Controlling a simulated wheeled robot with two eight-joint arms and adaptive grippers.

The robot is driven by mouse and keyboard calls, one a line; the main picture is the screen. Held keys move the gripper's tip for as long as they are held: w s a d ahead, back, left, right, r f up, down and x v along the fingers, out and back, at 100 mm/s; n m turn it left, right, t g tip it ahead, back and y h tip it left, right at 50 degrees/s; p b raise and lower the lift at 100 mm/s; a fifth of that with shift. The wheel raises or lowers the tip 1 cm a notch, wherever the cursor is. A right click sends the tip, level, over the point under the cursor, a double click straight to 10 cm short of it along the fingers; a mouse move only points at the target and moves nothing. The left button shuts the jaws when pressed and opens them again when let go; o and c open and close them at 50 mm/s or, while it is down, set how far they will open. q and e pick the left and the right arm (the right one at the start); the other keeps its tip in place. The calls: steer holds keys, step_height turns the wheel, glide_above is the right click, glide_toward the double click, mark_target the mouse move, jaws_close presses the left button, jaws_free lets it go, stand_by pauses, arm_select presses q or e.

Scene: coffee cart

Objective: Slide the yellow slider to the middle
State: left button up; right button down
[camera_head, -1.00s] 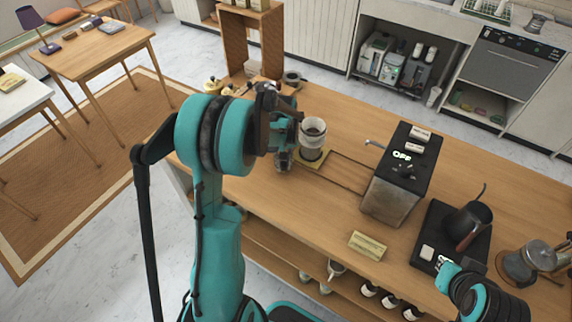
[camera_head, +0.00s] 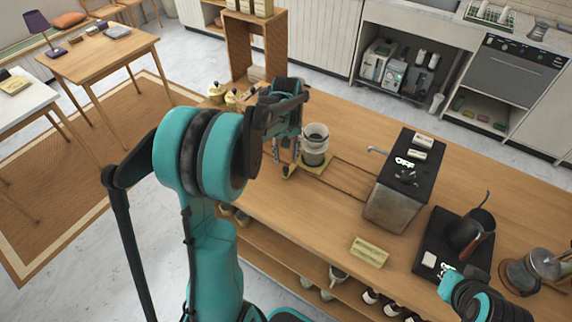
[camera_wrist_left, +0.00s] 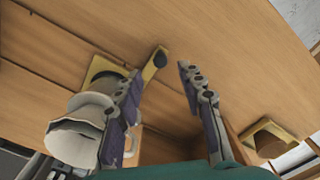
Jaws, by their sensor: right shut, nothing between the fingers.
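The yellow slider (camera_head: 320,172) is a flat plate on the wooden counter, at the left end of a dark-lined track. In the left wrist view the slider (camera_wrist_left: 97,66) has a yellow tab with a black knob (camera_wrist_left: 160,58). My left gripper (camera_head: 287,165) is at the slider's left end, pointing down. In the left wrist view its fingers (camera_wrist_left: 160,72) are spread apart, with the knob just beyond and between the tips; contact cannot be told. My right gripper (camera_head: 446,272) is shut and empty by the black tray, at lower right.
The track (camera_head: 355,178) runs right toward a coffee machine (camera_head: 400,180) and looks clear. A yellow sign (camera_head: 369,251) lies at the front edge. Yellow-lidded items (camera_head: 232,98) stand behind my left gripper.

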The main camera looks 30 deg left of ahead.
arm_select(q)
steer(key=shift+r, duration=2.25)
steer(key=shift+d, duration=0.1)
steer(key=s+d+m+t+b, duration=0.3)
steer(key=s+d+m+t, duration=0.4)
steer(key=s+d, duration=0.8)
steer(key=shift+s+f+m+b, duration=0.45)
steer(key=shift+s+m, duration=0.35)
steer(key=shift+s, duration=0.2)
